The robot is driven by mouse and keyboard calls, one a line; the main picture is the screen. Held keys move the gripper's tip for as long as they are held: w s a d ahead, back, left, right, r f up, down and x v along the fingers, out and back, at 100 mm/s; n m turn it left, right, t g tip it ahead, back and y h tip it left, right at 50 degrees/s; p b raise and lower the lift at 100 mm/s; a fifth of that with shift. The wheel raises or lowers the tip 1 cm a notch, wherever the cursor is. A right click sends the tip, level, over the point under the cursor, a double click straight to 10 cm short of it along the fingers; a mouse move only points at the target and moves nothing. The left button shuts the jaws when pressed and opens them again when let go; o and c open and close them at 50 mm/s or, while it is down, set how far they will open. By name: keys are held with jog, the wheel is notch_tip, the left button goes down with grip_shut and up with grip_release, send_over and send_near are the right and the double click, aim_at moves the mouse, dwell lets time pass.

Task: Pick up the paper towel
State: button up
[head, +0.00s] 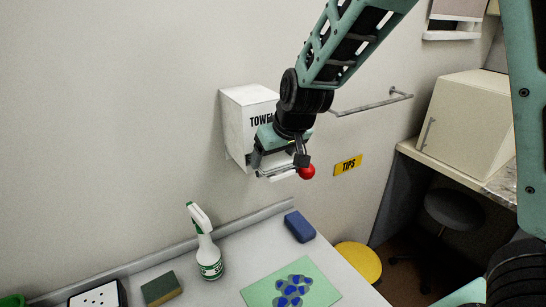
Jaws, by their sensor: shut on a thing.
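A white towel dispenser (240,108) is fixed to the wall, its lettering partly covered by my arm. My gripper (276,170) is at the dispenser's lower front right, with its fingers pointing down and left. It is shut on what looks like the paper towel (281,177), of which only a small white strip shows at the fingers. The rest of the towel is hidden. A red ball (307,172) shows right beside the gripper; I cannot tell what it is attached to.
Below, the bench (235,258) holds a spray bottle (208,250), a sponge (161,289), a blue block (299,226) and a green mat (262,294) with blue pieces. A yellow TIPS sign (348,165) and a metal rail (368,104) are on the wall to the right.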

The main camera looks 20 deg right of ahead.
aim_at(274, 158)
notch_tip(274, 158, up, 18)
jog(key=b, duration=0.1)
jog(key=shift+w, duration=0.15)
dwell(0.4)
jog(key=shift+o, duration=1.2)
jog(key=shift+c, duration=1.2)
